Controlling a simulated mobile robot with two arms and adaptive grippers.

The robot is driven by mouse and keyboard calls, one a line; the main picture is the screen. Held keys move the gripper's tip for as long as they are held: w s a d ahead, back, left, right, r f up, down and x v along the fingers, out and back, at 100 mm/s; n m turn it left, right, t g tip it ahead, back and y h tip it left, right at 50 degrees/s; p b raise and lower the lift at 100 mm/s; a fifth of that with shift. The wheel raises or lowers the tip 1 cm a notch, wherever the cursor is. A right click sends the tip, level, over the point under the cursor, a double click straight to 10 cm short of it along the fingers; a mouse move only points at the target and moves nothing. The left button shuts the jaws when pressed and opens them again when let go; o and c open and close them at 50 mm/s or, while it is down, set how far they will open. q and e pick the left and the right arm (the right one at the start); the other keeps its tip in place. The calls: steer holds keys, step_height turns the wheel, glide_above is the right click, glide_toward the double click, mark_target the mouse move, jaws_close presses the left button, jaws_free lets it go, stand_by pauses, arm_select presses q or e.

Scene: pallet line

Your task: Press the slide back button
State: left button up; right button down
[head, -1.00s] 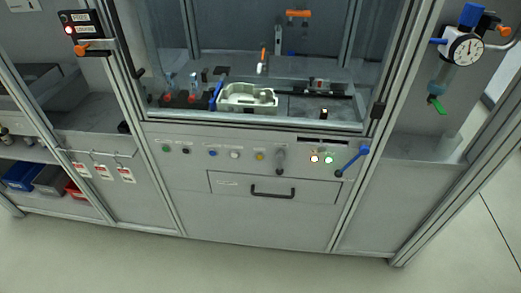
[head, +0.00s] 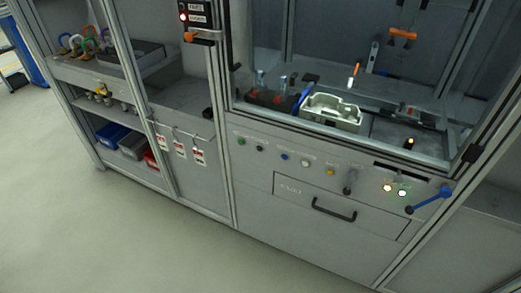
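A row of controls sits on the grey front panel (head: 255,205) below the window. From left to right I see a green button (head: 240,141), a black button (head: 260,148), a blue button (head: 284,156), a white button (head: 306,163) and a yellow button (head: 330,171). The small labels above them are too blurred to read, so I cannot tell which one is the slide back button. Right of them are a dark grey knob (head: 348,184), a lit whitish lamp (head: 387,188) and a lit green lamp (head: 402,193). Neither of my grippers shows.
A blue-handled lever (head: 430,202) sticks out right of the lamps. A drawer with a black handle (head: 334,210) is below the buttons. Behind the window lies a pale cast part (head: 331,112). Shelves with bins (head: 132,146) stand left. The floor (head: 90,235) in front is clear.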

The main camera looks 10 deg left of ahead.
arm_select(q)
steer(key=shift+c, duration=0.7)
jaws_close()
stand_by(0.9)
